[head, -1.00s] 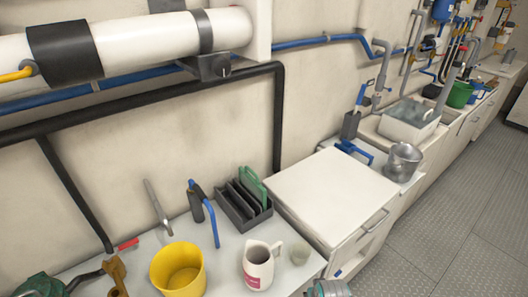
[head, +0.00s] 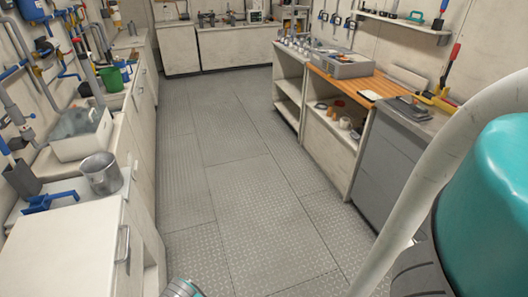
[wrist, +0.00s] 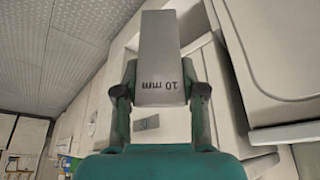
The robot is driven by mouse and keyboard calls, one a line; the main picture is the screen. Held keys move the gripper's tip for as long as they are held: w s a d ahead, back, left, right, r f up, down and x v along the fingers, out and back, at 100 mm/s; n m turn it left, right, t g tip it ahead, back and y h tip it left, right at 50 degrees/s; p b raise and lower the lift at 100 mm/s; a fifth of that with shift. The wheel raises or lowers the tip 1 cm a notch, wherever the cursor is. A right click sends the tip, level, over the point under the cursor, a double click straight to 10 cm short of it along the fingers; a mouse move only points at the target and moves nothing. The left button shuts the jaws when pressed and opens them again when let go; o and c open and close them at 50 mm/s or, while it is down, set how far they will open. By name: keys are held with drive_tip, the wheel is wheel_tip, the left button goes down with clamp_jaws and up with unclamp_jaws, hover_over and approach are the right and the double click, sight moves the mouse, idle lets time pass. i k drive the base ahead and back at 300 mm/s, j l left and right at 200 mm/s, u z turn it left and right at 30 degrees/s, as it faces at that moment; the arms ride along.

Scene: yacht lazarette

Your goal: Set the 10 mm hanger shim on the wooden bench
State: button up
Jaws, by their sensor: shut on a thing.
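The grey hanger shim (wrist: 160,50), a flat block marked "10 mm", is between the fingers of my gripper (wrist: 160,90) in the wrist view. My gripper is shut on its sides, and the shim sticks out past the fingertips. In the head view the wooden bench (head: 337,86) stands right of the aisle, with a brown top over open shelves. The shim cannot be made out in the head view.
A grey case (head: 341,64) takes up much of the bench top, and a small white-and-dark item (head: 369,95) lies near its right end. A grey cabinet (head: 392,165) adjoins it on the right. The plated floor (head: 235,170) is clear.

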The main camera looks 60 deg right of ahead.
sight(361, 87)
drive_tip(key=z, duration=1.65)
drive_tip(key=i+j+z, duration=0.1)
drive_tip(key=i+z, duration=0.15)
drive_tip(key=i, duration=0.3)
drive_tip(key=i+j+z, duration=0.25)
drive_tip(key=i, duration=0.3)
